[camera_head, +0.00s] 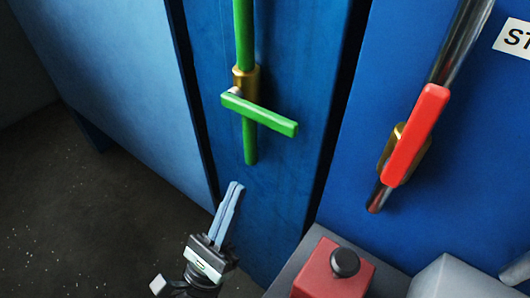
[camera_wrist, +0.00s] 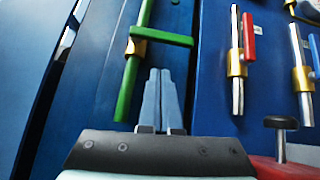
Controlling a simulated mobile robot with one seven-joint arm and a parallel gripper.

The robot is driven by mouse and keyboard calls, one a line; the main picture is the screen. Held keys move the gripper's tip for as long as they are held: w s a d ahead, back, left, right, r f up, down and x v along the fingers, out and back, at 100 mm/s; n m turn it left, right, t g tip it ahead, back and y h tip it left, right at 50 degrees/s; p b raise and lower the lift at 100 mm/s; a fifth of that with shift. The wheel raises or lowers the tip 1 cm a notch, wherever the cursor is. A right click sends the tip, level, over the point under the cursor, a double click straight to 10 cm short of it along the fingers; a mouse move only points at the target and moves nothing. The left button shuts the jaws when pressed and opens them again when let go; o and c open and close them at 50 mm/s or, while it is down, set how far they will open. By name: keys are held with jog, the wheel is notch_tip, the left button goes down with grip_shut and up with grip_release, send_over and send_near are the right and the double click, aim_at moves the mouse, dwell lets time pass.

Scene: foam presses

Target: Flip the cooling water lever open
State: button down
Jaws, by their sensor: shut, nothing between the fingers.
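A green lever (camera_head: 260,114) sits on a brass valve body (camera_head: 246,78) of a vertical green pipe (camera_head: 244,30) on the blue panel. The lever lies crosswise to the pipe, its free end to the right. No label on it can be read. It also shows in the wrist view (camera_wrist: 165,37), up from the fingertips. My gripper (camera_head: 236,186) is shut and empty, below the lever and apart from it, fingers pointing up. In the wrist view the fingers (camera_wrist: 160,75) are side by side, just right of the green pipe (camera_wrist: 130,88).
A red lever (camera_head: 416,135) lies along a steel pipe (camera_head: 460,45) at the right. A red box with a black knob (camera_head: 345,262) stands at the lower right, near my gripper. The wrist view also shows a further pipe (camera_wrist: 299,60) at the right. The panel below the green lever is clear.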

aim_at(257, 114)
jog(key=f, duration=0.1)
jog(key=s+f+m+h, duration=0.1)
jog(key=s+d+f+m+g, duration=0.1)
jog(key=shift+f, duration=0.2)
jog(key=s+a+r+p+x, duration=0.1)
jog(key=p+x, duration=0.5)
jog(key=x, duration=0.7)
jog(key=shift+s+a+r, duration=0.15)
jog(key=shift+s+r, duration=0.25)
jog(key=shift+r, duration=0.15)
jog(key=shift+s+r+n+t+y, duration=0.1)
jog(key=shift+r+n+t+y, duration=0.15)
jog(key=shift+n+t+y, duration=0.4)
